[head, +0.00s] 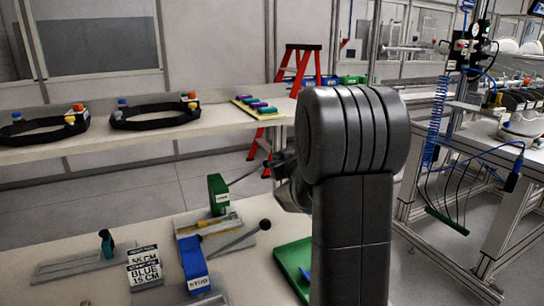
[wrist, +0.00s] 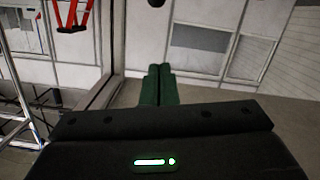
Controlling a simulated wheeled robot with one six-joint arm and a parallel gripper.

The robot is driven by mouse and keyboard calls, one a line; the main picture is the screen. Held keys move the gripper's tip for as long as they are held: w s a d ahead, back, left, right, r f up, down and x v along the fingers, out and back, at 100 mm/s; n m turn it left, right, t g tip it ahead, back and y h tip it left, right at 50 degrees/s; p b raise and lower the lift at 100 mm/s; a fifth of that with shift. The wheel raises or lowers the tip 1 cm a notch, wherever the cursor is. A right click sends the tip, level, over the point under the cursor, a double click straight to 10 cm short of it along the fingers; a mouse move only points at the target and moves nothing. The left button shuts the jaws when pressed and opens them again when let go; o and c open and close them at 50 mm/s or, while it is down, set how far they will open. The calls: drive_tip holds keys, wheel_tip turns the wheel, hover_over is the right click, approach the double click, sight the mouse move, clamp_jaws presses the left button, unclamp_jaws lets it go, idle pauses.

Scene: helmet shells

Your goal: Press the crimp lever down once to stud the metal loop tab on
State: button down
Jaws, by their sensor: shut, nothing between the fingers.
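A green upright block (head: 217,194) with a small, unreadable label stands on a grey fixture (head: 228,217) on the near bench. A thin dark rod (head: 243,176) rises from the block towards my gripper (head: 283,176); its far end is near the gripper, and contact cannot be told. A second lever (head: 238,238) with a black ball knob (head: 265,224) slants up beside a blue part (head: 193,262) labelled STUD. My gripper is partly hidden behind my arm; its fingers (wrist: 158,84) are together and empty in the wrist view. I cannot make out the metal loop tab.
A green tray (head: 293,268) lies right of the fixture, partly behind my arm. A back bench (head: 150,140) carries black bands. A red ladder (head: 296,75) stands behind.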

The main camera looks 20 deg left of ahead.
drive_tip(key=shift+s+d, duration=0.1)
idle(0.3)
drive_tip(key=w+a+f+p, duration=0.1)
drive_tip(key=w+a+f, duration=0.4)
drive_tip(key=w+a, duration=0.2)
drive_tip(key=shift+w, duration=0.3)
drive_tip(key=shift+f, duration=0.2)
idle(0.3)
